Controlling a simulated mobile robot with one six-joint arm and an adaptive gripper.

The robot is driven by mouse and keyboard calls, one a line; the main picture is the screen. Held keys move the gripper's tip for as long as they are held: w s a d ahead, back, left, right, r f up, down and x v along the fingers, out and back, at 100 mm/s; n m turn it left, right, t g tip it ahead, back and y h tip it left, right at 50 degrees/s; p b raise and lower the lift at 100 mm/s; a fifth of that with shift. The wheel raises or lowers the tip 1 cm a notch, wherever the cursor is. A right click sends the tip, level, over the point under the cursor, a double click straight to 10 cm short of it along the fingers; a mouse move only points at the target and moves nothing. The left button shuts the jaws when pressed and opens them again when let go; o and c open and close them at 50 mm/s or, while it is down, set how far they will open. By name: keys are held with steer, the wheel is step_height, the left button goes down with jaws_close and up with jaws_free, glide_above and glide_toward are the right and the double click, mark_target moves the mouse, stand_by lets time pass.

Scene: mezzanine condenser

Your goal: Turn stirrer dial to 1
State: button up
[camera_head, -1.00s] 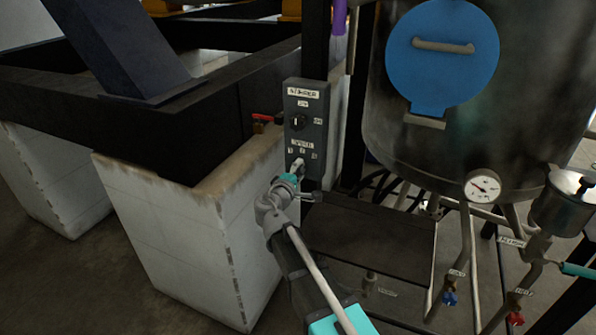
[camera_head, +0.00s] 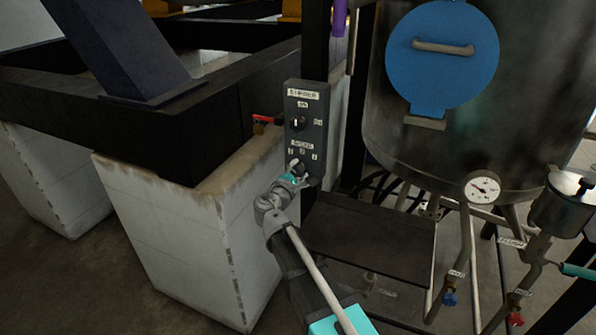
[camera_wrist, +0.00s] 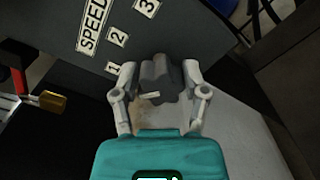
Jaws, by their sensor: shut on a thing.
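The stirrer box (camera_head: 307,130) is a dark grey panel on a post, labelled STIRRER, with an upper switch knob (camera_head: 298,123) and a SPEED dial below. In the wrist view the speed dial (camera_wrist: 160,76) is a dark grey knob with a white pointer mark on its left side. The pointer lies roughly toward the left, a little below the "1" label (camera_wrist: 113,68). The "2" label (camera_wrist: 118,38) and "3" label are higher up. My gripper (camera_wrist: 160,70) is shut on the dial, one finger on each side. In the head view my gripper (camera_head: 296,172) partly hides the dial.
A red-handled valve (camera_head: 266,120) sits just left of the box. A pale block (camera_head: 190,240) stands at the left under a dark beam. A tank with a blue hatch (camera_head: 442,50) and gauge (camera_head: 482,188) stands right, above a dark flat plate (camera_head: 370,235).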

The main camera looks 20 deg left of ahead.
steer(key=o, duration=1.1)
steer(key=shift+o, duration=0.2)
steer(key=shift+s, duration=0.1)
steer(key=s, duration=1.1)
steer(key=shift+s+a, duration=0.4)
steer(key=shift+a, duration=0.05)
